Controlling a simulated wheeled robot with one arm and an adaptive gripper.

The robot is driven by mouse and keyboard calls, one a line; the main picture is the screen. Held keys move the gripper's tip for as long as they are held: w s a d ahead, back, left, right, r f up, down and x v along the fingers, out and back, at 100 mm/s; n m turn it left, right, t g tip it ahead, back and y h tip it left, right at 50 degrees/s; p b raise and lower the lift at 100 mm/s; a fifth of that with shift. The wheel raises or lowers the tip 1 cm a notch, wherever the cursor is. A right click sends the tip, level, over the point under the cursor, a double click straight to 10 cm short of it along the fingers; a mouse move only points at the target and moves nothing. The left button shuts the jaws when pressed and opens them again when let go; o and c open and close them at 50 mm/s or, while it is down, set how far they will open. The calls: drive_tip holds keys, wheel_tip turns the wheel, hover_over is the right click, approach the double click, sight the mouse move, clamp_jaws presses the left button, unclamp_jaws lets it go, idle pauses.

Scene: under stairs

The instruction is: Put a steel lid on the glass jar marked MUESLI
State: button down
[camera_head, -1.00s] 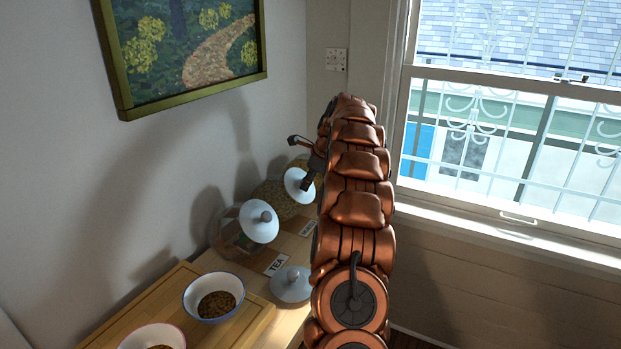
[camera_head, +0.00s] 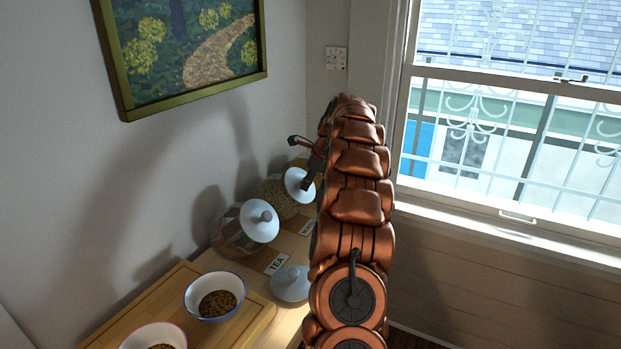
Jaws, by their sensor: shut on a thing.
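The far glass jar (camera_head: 277,199) holds grainy tan contents and stands by the wall. A pale steel lid (camera_head: 296,184) is at its mouth; I cannot tell whether it is fully seated. My gripper (camera_head: 308,183) is at this lid and shut on it, its grip partly hidden by the fingers and my arm. A label (camera_head: 309,228) before that jar is mostly hidden and I cannot read it. A nearer glass jar (camera_head: 229,236) wears a lid (camera_head: 259,221) with a round knob, behind a TEA label (camera_head: 276,263). A loose lid (camera_head: 290,286) lies on the counter.
A wooden board (camera_head: 255,325) at the front left carries a blue-rimmed bowl (camera_head: 213,281) and a red-rimmed bowl (camera_head: 154,336), both with brown contents. A framed picture (camera_head: 125,98) hangs on the left wall. A window (camera_head: 500,150) is at the right.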

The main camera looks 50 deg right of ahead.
drive_tip(key=shift+w+a+f+p, duration=0.2)
drive_tip(key=shift+w+f+p, duration=0.1)
drive_tip(key=shift+w+f, duration=0.3)
idle(0.8)
drive_tip(key=c, duration=0.8)
unclamp_jaws()
drive_tip(key=shift+o, duration=0.2)
drive_tip(key=shift+o, duration=0.3)
drive_tip(key=o, duration=0.4)
drive_tip(key=shift+s, duration=0.15)
drive_tip(key=shift+s+d+r+p, duration=0.2)
drive_tip(key=shift+s+r+p, duration=0.1)
drive_tip(key=shift+s+r, duration=0.4)
drive_tip(key=shift+s+d+r+p, duration=0.2)
drive_tip(key=shift+s+r+p, duration=0.05)
drive_tip(key=shift+s+r, duration=0.45)
drive_tip(key=shift+s+d+r+p, duration=0.2)
drive_tip(key=shift+s+r+p, duration=0.1)
drive_tip(key=shift+s+r, duration=0.4)
drive_tip(key=shift+a, duration=0.1)
